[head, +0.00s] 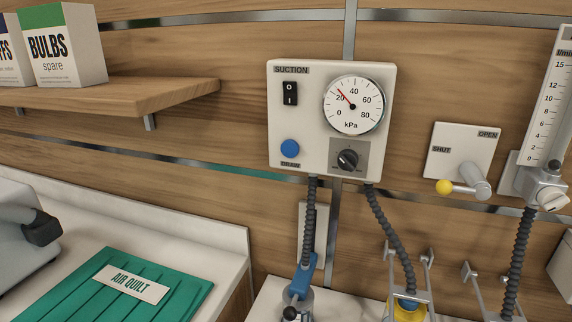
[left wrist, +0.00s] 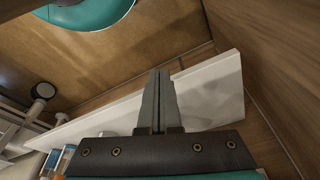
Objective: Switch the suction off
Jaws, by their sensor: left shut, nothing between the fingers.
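The white suction panel (head: 316,118) is fixed to the wood wall in the middle of the head view. Its black rocker switch (head: 290,93) at the upper left carries a circle above a line; I cannot tell which half is pressed. The round gauge (head: 354,105) has its red needle a little above 20 kPa. A blue button (head: 290,148) marked DRAW and a dark knob (head: 347,160) sit below. My left gripper (left wrist: 158,74) is shut and empty in the left wrist view, with no part of the panel in that view. My right gripper is not in view.
A wooden shelf (head: 150,95) with boxes (head: 66,45) juts out at upper left. A lever (head: 462,187) on a SHUT/OPEN plate and a flow tube (head: 549,100) are to the right. Dark hoses (head: 391,229) hang below. A green air quilt (head: 85,290) lies lower left.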

